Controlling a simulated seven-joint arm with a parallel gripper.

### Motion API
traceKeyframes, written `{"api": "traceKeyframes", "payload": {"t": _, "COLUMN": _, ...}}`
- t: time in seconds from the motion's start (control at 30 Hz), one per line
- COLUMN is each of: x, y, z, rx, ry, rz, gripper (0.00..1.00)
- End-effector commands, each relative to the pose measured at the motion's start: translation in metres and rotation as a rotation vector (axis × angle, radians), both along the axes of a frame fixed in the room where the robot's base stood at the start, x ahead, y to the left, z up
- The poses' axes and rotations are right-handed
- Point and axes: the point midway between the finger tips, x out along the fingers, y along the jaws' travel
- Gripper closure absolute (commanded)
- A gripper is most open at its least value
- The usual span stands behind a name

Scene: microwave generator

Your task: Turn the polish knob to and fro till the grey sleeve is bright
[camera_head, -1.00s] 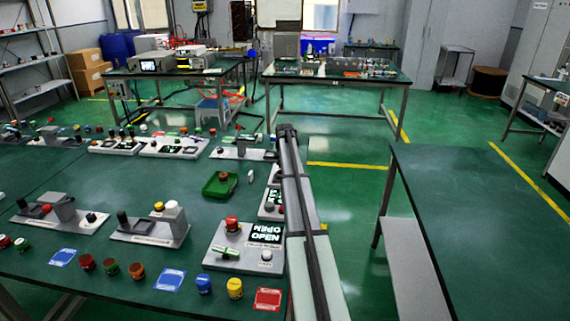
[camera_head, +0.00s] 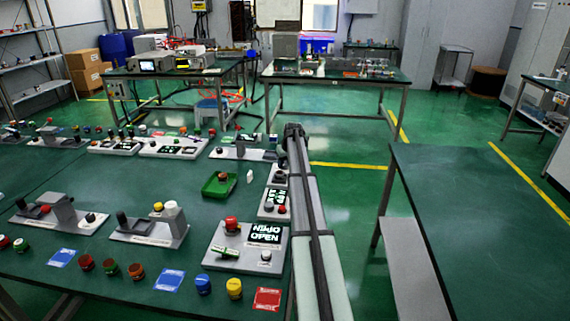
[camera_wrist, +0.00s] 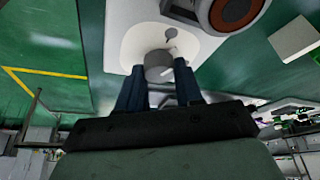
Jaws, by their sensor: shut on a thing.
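In the wrist view, my gripper (camera_wrist: 157,70) is shut on a small grey round knob (camera_wrist: 158,64). The knob stands on a white plate (camera_wrist: 125,20), with a finger on each side of it. A small pale pointer mark shows by the knob. Beside it on the plate, at the top edge of the picture, is a dull grey sleeve (camera_wrist: 206,9) around a dark orange-brown disc. It is partly cut off by the frame. In the head view my gripper is hidden by my own arm, and the knob cannot be made out.
A white block (camera_wrist: 295,40) lies right of the plate in the wrist view. In the head view, a green tray (camera_head: 219,185) and a panel with an OPEN display (camera_head: 245,246) stand left of my arm. Several other boards crowd the bench. A bare table (camera_head: 480,220) is at right.

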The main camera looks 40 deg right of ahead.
Motion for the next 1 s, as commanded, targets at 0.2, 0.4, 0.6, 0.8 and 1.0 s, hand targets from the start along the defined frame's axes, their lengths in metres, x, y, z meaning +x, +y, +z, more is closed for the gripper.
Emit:
{"api": "traceKeyframes", "payload": {"t": 0.2, "x": 0.000, "y": 0.000, "z": 0.000, "rx": -0.001, "ry": 0.001, "rz": 0.000, "gripper": 0.95}}
{"api": "traceKeyframes", "payload": {"t": 0.4, "x": 0.000, "y": 0.000, "z": 0.000, "rx": 0.000, "ry": 0.001, "rz": -0.001, "gripper": 0.50}}
{"api": "traceKeyframes", "payload": {"t": 0.6, "x": 0.000, "y": 0.000, "z": 0.000, "rx": 0.000, "ry": 0.001, "rz": -0.001, "gripper": 0.39}}
{"api": "traceKeyframes", "payload": {"t": 0.8, "x": -0.001, "y": 0.000, "z": 0.002, "rx": -0.001, "ry": 0.000, "rz": -0.001, "gripper": 0.39}}
{"api": "traceKeyframes", "payload": {"t": 1.0, "x": -0.008, "y": 0.002, "z": 0.020, "rx": -0.002, "ry": -0.001, "rz": -0.002, "gripper": 0.39}}
